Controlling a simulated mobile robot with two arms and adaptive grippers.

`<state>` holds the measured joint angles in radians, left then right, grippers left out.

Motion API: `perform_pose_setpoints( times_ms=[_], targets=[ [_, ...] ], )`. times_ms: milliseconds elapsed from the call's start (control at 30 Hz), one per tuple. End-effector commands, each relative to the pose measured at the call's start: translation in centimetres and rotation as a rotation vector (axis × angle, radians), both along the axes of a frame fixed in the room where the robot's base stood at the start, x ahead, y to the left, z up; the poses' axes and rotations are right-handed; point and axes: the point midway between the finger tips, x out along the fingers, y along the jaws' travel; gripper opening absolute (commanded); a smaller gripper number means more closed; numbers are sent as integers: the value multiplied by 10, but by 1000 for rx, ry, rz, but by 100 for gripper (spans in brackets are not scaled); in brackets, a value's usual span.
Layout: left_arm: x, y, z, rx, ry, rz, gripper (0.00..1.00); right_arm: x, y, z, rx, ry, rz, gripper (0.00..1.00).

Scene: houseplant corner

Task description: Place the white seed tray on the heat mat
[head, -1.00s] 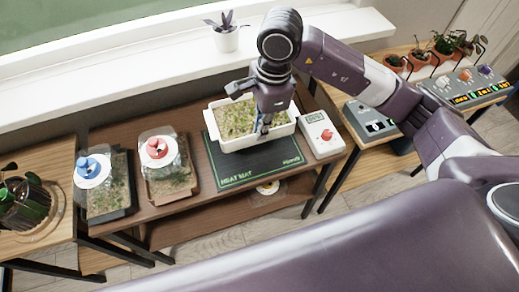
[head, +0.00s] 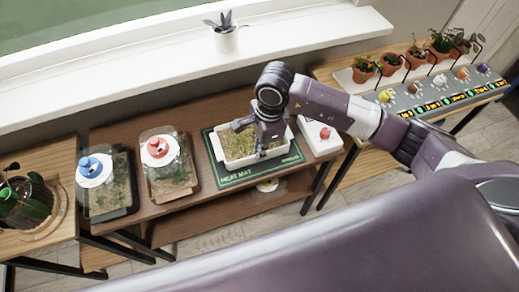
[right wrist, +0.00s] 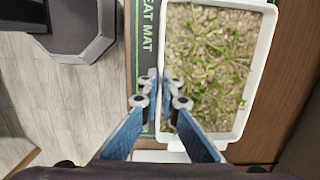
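The white seed tray (head: 222,151), filled with soil and small seedlings, sits level over the green-edged heat mat (head: 265,171) and appears to rest on it. Mat shows along its front and sides. My right gripper (head: 263,151) is at the tray's near wall, pointing down. In the right wrist view its two fingers (right wrist: 160,80) are close together on either side of the tray's rim (right wrist: 252,80), shut on it. The printed mat edge (right wrist: 145,35) lies beside the tray there. The tray's underside is hidden. My left gripper is not in view.
A white control box with a red knob (head: 322,135) stands right of the mat. Two domed trays with a red (head: 157,147) and a blue knob (head: 90,166) stand left. A potted plant (head: 224,38) is on the windowsill. Potted plants and a panel (head: 450,90) are at right.

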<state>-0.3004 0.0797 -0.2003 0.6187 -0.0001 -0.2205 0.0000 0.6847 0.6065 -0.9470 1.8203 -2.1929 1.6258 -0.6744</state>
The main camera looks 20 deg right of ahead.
Motion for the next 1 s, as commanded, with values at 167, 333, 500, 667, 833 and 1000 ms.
perform_pose_setpoints(
  times_ms=[167, 333, 500, 667, 833, 1000],
  targets=[
    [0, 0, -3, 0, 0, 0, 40, 0, 0, -2, 0, 0, 0, 8],
    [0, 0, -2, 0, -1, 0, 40, 0, 0, -2, 0, 0, 0, 22],
    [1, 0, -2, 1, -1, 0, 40, 0, 0, -2, 0, 0, 0, 22],
    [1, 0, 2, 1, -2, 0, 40, 0, 0, 3, 0, 0, -1, 22],
    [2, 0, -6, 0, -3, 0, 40, 1, -4, 28, -2, -6, 0, 22],
    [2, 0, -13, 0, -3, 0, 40, 0, -9, 66, 0, -7, -1, 22]
  ],
)
